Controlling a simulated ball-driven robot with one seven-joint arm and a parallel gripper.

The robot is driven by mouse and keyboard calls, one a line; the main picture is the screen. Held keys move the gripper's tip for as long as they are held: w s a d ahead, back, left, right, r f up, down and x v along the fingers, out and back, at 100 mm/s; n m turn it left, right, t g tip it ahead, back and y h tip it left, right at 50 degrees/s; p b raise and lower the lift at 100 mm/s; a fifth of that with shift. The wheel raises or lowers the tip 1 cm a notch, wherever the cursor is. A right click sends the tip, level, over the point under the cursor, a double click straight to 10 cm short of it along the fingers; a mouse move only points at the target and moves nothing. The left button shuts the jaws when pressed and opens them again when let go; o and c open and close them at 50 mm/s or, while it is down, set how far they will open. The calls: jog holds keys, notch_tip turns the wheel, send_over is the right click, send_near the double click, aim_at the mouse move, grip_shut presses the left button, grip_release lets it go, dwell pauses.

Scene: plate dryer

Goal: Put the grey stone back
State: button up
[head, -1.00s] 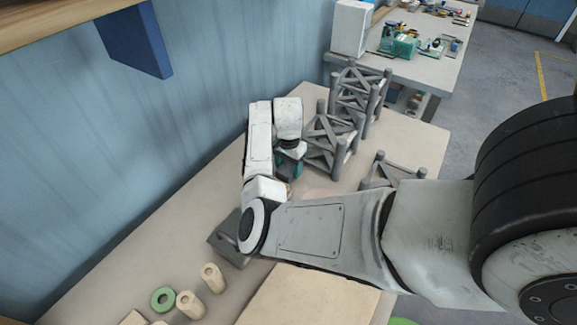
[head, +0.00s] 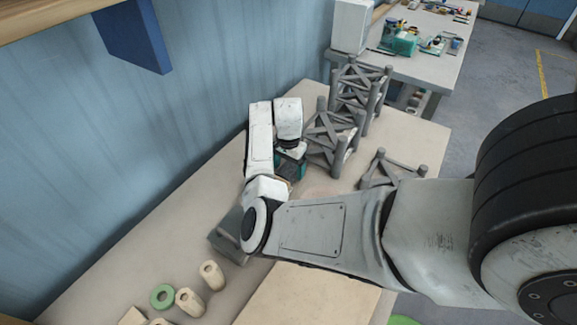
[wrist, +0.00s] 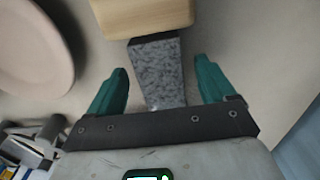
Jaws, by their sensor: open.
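The grey stone (wrist: 157,72) is a speckled block and lies between the two teal fingers of my gripper (wrist: 163,66) in the wrist view. My gripper is open, with a gap visible between each finger and the stone. The stone's near end is hidden by the gripper body. A pale wooden block (wrist: 142,14) is at the stone's far end. In the head view my gripper (head: 291,166) is low over the table, and I cannot make out the stone there.
A pale round plate (wrist: 35,45) lies left in the wrist view. Grey lattice frames (head: 332,140) stand right of my gripper in the head view. A grey slotted block (head: 226,236), a green ring (head: 162,296) and pale cylinders (head: 212,275) are nearer. A blue wall (head: 200,90) borders the table.

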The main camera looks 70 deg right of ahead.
aim_at(289, 168)
notch_tip(289, 168, up, 13)
jog(key=shift+r+b, duration=0.15)
jog(key=shift+b, duration=0.25)
dwell(0.7)
